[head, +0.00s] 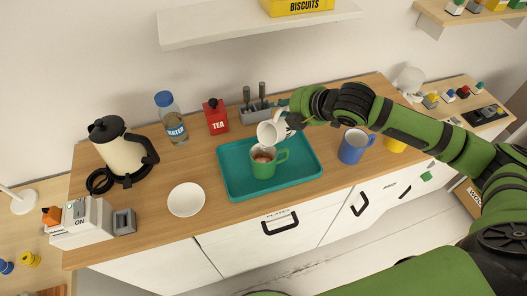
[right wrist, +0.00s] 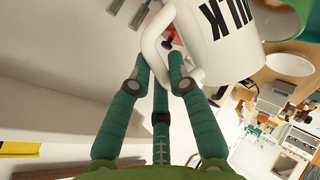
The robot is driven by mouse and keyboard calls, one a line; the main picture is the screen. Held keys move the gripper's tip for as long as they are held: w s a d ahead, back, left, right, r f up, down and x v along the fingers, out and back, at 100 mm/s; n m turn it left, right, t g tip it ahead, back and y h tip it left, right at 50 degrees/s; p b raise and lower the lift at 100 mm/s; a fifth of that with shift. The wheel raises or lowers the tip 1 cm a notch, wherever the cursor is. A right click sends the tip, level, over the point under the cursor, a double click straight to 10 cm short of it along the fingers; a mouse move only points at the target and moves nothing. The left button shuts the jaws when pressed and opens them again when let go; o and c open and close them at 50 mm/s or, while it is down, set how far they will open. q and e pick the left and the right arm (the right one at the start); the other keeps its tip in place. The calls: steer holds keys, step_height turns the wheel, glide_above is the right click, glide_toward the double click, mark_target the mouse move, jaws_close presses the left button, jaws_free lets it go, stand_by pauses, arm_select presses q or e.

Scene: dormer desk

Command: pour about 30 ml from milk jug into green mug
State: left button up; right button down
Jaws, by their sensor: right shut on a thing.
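The white milk jug (head: 271,132) is tilted over the green mug (head: 263,168), its rim just above the mug's opening. The green mug stands upright on the teal tray (head: 232,189), with its handle to the right and something brownish inside. My right gripper (head: 296,120) is shut on the jug's handle. In the right wrist view, the fingers (right wrist: 163,68) close around the handle of the milk jug (right wrist: 228,35), whose lettering shows upside down. Part of the green mug (right wrist: 302,12) shows at the top right corner. A milk stream cannot be made out. My left gripper is out of view.
A white bowl (head: 186,199), kettle (head: 120,150), water bottle (head: 171,119) and red tea tin (head: 215,116) are left. A utensil holder (head: 255,111) stands behind. A shelf (head: 225,24) hangs above.

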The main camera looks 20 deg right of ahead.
steer(key=shift+w+d+r, duration=0.1)
steer(key=shift+d, duration=0.1)
stand_by(0.3)
steer(key=shift+w+a+r+h+b, duration=0.1)
steer(key=shift+r+h+b, duration=0.2)
steer(key=shift+b, duration=0.35)
steer(key=shift+s+a+r+n+t+b, duration=0.1)
steer(key=shift+s+r+n+t+b, duration=0.1)
steer(key=shift+n+t+b, duration=0.2)
stand_by(0.5)
steer(key=w+d+f+m+g+y, duration=0.2)
steer(key=w+d+m+y, duration=0.1)
steer(key=d, duration=0.3)
steer(key=shift+w+f+m+g+y+b, duration=0.15)
steer(key=shift+w+m+g+y+b, duration=0.3)
steer(key=shift+m+y, duration=0.3)
